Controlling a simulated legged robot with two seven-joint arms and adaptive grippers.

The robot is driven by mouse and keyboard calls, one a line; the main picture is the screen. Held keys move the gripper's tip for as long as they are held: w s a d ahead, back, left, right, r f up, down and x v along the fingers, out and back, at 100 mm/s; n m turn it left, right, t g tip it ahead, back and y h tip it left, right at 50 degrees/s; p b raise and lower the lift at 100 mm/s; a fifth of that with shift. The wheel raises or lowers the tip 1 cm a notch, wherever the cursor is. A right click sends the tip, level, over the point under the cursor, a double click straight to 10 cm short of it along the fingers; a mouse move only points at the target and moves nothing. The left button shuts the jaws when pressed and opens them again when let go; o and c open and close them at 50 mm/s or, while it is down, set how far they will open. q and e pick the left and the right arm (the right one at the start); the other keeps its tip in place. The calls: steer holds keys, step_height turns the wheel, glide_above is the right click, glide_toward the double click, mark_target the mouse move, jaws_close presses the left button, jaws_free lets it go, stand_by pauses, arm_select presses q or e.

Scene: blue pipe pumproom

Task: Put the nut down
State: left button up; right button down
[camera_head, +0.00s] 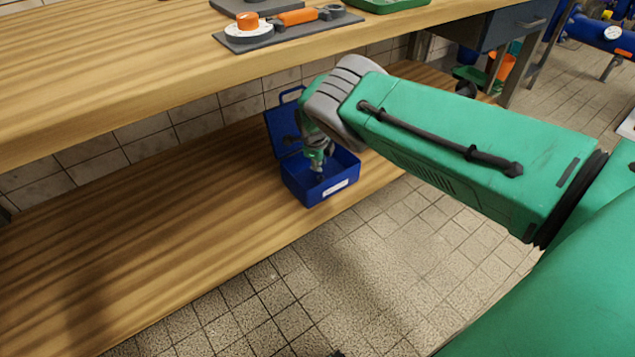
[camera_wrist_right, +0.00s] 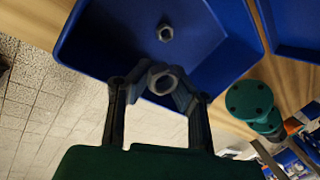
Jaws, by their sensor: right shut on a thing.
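My right gripper (camera_head: 318,172) reaches down into an open blue box (camera_head: 313,198) on the lower wooden shelf. In the right wrist view, its fingers (camera_wrist_right: 163,85) are shut on a grey nut (camera_wrist_right: 176,82), held over the box (camera_wrist_right: 205,62). A second grey nut (camera_wrist_right: 166,33) lies on the box floor, apart from the held one. In the head view the nuts are too small or hidden to make out. My left gripper is not in view.
The box's lid (camera_head: 283,130) stands open at its back. The upper bench top (camera_head: 120,75) overhangs the lower shelf (camera_head: 170,225), which is bare left of the box. A dark tool board (camera_head: 290,30) lies on the bench top. Tiled floor (camera_head: 375,265) lies in front.

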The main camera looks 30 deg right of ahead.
step_height(320, 180, down, 5)
steer(key=shift+d+r+b, duration=0.1)
steer(key=shift+r+b, duration=0.1)
steer(key=shift+b, duration=0.55)
step_height(320, 180, down, 4)
steer(key=shift+r+b, duration=0.1)
steer(key=shift+b, duration=0.9)
steer(key=shift+r, duration=0.1)
steer(key=shift+f, duration=0.6)
steer(key=c, duration=1.5)
jaws_free()
steer(key=shift+s, duration=0.1)
